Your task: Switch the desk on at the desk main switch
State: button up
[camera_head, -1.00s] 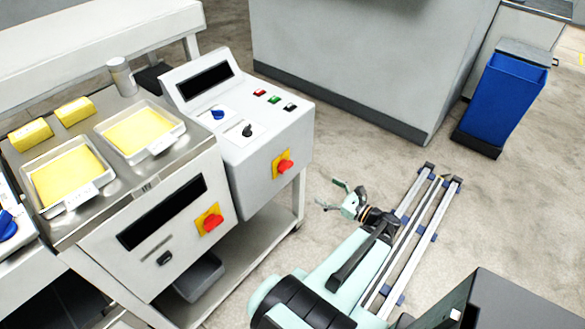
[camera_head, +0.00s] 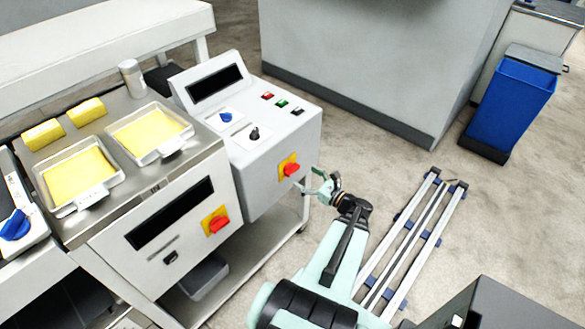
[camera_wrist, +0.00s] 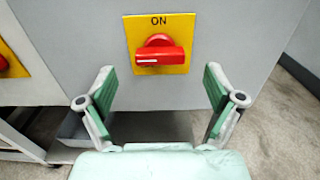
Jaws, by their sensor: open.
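The desk main switch is a red rotary knob (camera_wrist: 160,53) on a yellow plate (camera_wrist: 178,24) marked ON at the top. Its handle lies horizontal, with a white line at its left end. In the head view the knob (camera_head: 291,170) is on the front of the grey control desk (camera_head: 258,190). My gripper (camera_head: 308,180) is open and empty, just in front of and to the right of the knob in that view. In the wrist view my gripper (camera_wrist: 158,88) has its fingers spread on either side, below the knob, apart from it.
A second red knob (camera_head: 218,224) on a yellow plate is on the neighbouring machine's front, left of the desk. The desk top carries a blue knob (camera_head: 225,116), a black knob (camera_head: 254,133) and small buttons.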

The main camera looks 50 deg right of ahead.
aim_at(295, 170)
jog(key=shift+w+d+p, duration=0.15)
jog(key=shift+w+p, duration=0.1)
jog(key=shift+w, duration=1.35)
jog(key=shift+w+d+p, duration=0.1)
jog(key=shift+w+p, duration=0.1)
jog(key=shift+w, duration=1.35)
jog(key=c, duration=1.2)
